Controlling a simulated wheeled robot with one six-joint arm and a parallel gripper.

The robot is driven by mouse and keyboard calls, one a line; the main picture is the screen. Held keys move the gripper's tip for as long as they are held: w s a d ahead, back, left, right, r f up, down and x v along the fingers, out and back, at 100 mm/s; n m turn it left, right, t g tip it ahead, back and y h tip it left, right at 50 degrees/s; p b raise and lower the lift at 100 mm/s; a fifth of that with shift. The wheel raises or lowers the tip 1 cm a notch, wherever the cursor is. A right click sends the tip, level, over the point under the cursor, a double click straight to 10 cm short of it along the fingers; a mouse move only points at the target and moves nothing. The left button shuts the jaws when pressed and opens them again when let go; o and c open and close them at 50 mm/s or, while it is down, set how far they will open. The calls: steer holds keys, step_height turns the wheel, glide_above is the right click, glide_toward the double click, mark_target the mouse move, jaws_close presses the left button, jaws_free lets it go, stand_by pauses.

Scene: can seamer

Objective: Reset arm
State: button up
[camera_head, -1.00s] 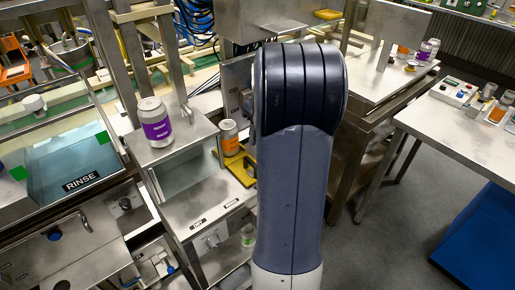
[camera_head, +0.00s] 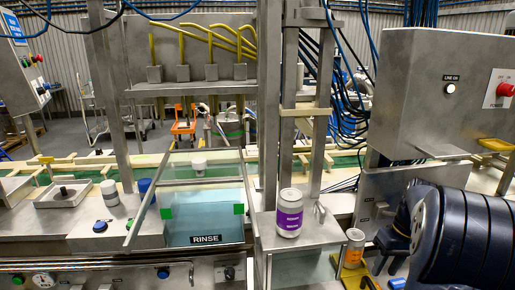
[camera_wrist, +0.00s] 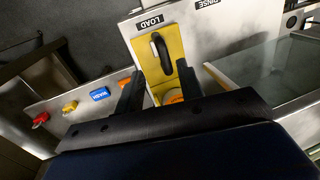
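My gripper (camera_wrist: 160,72) shows in the wrist view with its two dark fingers apart. A yellow holder (camera_wrist: 151,43) with a black handle lies beyond them, near the LOAD label. Part of an orange can (camera_wrist: 173,98) shows between the fingers, partly hidden by the gripper body, with no finger visibly closed on it. In the head view the orange-labelled can (camera_head: 354,246) stands upright at the yellow holder (camera_head: 367,280). My arm (camera_head: 465,240) fills the lower right there, and the gripper's fingers are not visible in that view.
A purple-labelled can (camera_head: 289,213) stands on a metal stand (camera_head: 325,233) beside the RINSE tank (camera_head: 203,218). A grey control box (camera_head: 430,95) is above my arm.

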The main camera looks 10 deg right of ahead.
mark_target(371, 287)
steer(key=f, duration=0.2)
steer(key=a+f, duration=0.1)
steer(key=f, duration=0.2)
steer(key=shift+a+f, duration=0.1)
steer(key=shift+f, duration=0.25)
steer(key=shift+a, duration=0.7)
steer(key=shift+r, duration=0.1)
